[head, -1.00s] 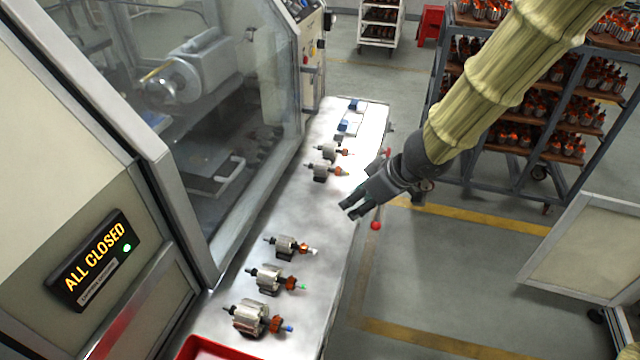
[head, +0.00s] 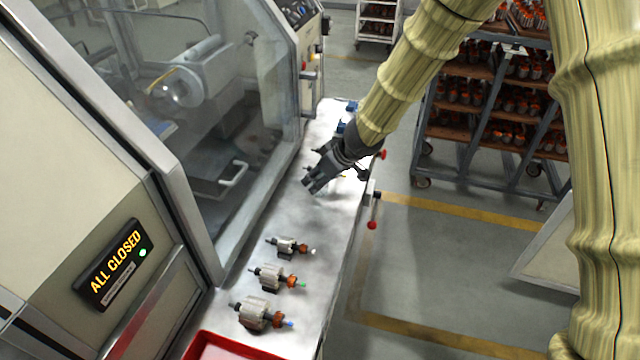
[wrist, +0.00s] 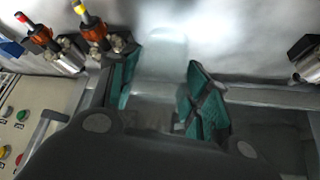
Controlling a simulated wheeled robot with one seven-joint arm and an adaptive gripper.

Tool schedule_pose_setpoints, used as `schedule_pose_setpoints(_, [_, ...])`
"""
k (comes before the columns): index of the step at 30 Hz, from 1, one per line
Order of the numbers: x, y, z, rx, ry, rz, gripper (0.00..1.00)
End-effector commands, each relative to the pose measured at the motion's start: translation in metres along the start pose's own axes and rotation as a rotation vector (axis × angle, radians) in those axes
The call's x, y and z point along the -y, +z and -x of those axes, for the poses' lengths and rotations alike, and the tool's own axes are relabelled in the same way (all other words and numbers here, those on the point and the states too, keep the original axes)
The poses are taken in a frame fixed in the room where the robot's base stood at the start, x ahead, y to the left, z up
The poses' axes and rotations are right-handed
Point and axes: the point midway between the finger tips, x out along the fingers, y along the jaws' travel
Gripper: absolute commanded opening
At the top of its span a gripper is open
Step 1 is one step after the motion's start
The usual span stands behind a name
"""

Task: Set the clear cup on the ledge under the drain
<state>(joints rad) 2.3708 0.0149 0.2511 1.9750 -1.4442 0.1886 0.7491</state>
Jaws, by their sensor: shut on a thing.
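My gripper (head: 311,187) is over the far half of a long silvery ledge (head: 325,225) that runs along the machine front. In the wrist view its green-padded fingers (wrist: 162,80) stand apart, with a faint see-through shape between them. I take this to be the clear cup (wrist: 165,52), held in the fingers; its outline is hard to make out. The cup cannot be told apart in the head view. The bright ledge surface lies beyond the fingertips. I cannot make out the drain in either view.
Several armatures, such as this one (head: 272,278), sit on the near ledge. Others (wrist: 95,30) lie left in the wrist view. A red tray (head: 225,348) is at the near end. Red-knobbed levers (head: 372,225) stick out at the outer edge. Bare ledge separates gripper and near armatures.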

Motion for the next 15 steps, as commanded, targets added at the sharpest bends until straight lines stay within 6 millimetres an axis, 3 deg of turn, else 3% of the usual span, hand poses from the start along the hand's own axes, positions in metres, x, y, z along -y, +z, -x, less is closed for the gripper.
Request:
schedule_pose_setpoints(1, [0.002, 0.008, -0.011, 0.004, -0.001, 0.001, 0.29])
schedule_pose_setpoints(6, [0.001, 0.016, -0.022, 0.004, 0.0, 0.001, 0.29])
schedule_pose_setpoints(15, [0.0, 0.019, -0.026, 0.001, 0.001, 0.001, 0.29])
